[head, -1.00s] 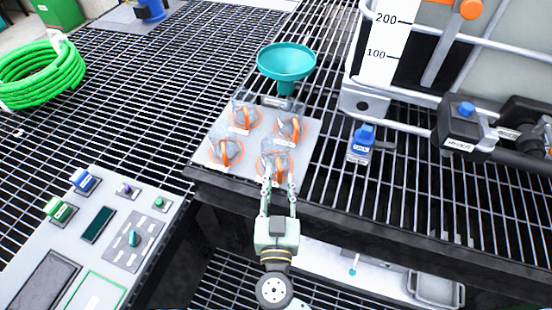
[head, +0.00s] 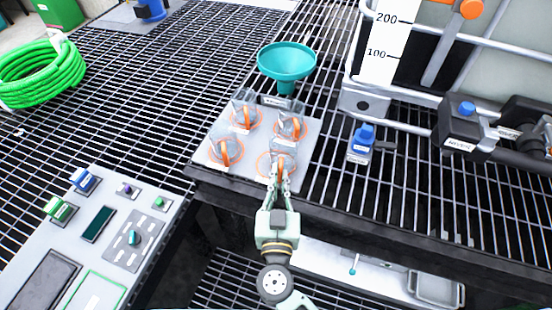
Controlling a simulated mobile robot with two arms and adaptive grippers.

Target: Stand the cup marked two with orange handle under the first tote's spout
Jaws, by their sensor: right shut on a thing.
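Several clear cups with orange handles stand on a pale tray (head: 205,153) with orange rings. My right gripper (head: 280,176) is shut on the orange handle of the front-right cup (head: 284,150). That cup sits up and right of its orange ring, apparently raised a little. The number marks on the cups are too small to read. The other cups are at front left (head: 226,148), back left (head: 243,112) and back right (head: 292,124). A pale tote (head: 515,55) stands at the right, with a dark valve (head: 463,128) at its base. My left gripper is not in view.
A teal funnel (head: 286,62) stands just behind the tray. A blue-topped labelled device (head: 361,143) is right of it on the black grating (head: 335,185). A control panel (head: 100,235) is front left, a green hose (head: 38,75) far left.

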